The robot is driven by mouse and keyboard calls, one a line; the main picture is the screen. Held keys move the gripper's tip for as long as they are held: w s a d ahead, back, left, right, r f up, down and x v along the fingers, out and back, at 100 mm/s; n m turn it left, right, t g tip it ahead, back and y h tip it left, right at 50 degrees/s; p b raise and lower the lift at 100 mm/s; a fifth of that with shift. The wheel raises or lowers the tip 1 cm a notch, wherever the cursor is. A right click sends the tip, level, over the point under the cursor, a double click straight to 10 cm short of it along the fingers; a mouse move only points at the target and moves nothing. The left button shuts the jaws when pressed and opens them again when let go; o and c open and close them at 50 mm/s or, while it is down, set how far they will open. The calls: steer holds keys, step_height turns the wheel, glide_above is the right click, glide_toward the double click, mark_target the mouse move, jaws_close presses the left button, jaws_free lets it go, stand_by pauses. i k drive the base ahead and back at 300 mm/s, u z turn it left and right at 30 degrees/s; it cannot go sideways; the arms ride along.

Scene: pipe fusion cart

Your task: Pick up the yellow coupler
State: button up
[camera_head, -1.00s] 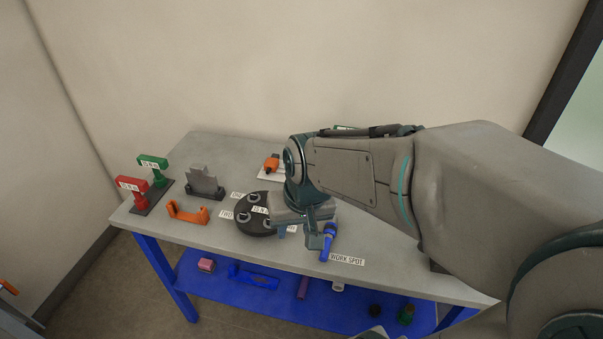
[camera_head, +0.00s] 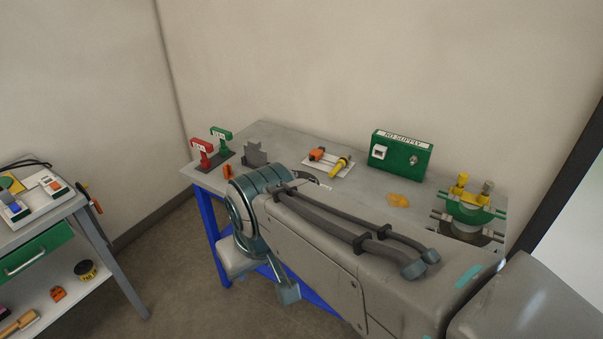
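Nothing in view is clearly the yellow coupler. One yellow piece (camera_head: 341,166) lies on a small white pad beside an orange piece (camera_head: 317,154) on the grey table. Another yellow piece (camera_head: 10,183) sits in a pale tray on the cart at the left edge, partly cut off. My gripper (camera_head: 272,284) hangs in front of the table's near edge, apart from both. My wrist and the view angle hide its fingertips in part, so I cannot tell whether it is open or shut.
The grey table (camera_head: 290,142) holds red (camera_head: 203,152) and green stands, a green supply box (camera_head: 401,156) and a green-and-yellow clamp machine (camera_head: 468,208). The left cart (camera_head: 38,237) has a green drawer and a lower shelf. Bare floor (camera_head: 165,255) lies between cart and table.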

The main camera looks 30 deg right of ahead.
mark_target(342, 161)
steer(key=u, duration=0.1)
steer(key=i, duration=1.3)
steer(key=z, duration=1.3)
steer(key=i, duration=0.4)
steer(key=z, duration=0.45)
